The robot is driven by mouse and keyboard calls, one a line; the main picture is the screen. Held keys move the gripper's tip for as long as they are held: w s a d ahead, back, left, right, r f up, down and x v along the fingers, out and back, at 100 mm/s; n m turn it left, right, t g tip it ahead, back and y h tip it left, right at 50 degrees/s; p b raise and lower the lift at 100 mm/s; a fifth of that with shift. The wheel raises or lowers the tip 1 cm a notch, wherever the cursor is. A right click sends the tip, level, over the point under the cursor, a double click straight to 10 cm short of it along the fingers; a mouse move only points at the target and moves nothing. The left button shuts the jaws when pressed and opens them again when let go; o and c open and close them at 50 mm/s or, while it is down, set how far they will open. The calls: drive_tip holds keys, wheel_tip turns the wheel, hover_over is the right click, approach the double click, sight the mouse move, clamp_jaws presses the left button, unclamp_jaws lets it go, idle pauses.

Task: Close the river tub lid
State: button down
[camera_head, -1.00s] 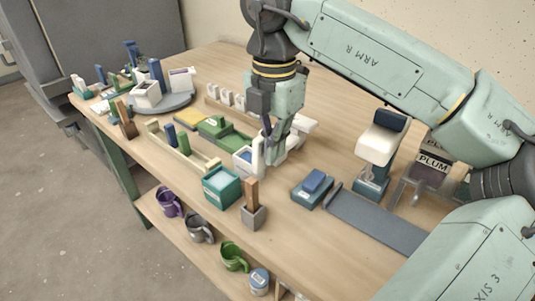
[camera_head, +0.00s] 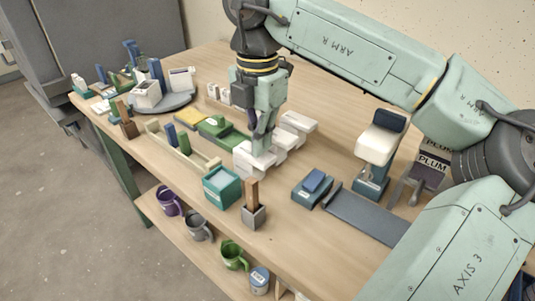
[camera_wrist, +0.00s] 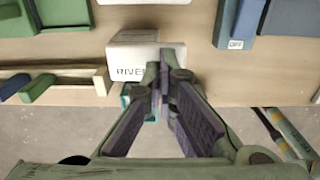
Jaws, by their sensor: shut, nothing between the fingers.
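The river tub (camera_head: 246,170) is a small white box near the front edge of the bench, in the middle of the head view. In the wrist view, the tub (camera_wrist: 128,72) shows dark lettering reading "RIVE", with the end covered by my finger. Its white lid (camera_head: 246,155) looks down over the tub, and no blue inside shows. Whether it is fully seated cannot be told. My gripper (camera_head: 262,149) points down at the lid with its fingers shut and empty. In the wrist view, my gripper (camera_wrist: 164,82) overlaps the tub's right side.
A teal box (camera_head: 222,188) stands just in front of the tub, with a grey holder (camera_head: 254,216) beside it. Green blocks (camera_head: 222,130) lie behind left, and a white block (camera_head: 298,122) behind right. A blue box (camera_head: 312,190) is to the right, with bare bench between.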

sight(264, 157)
wheel_tip(264, 157, up, 7)
drive_tip(key=p, duration=0.4)
drive_tip(key=shift+s+d+p, duration=0.3)
drive_tip(key=shift+d+p, duration=0.1)
drive_tip(key=shift+d, duration=0.05)
idle(0.7)
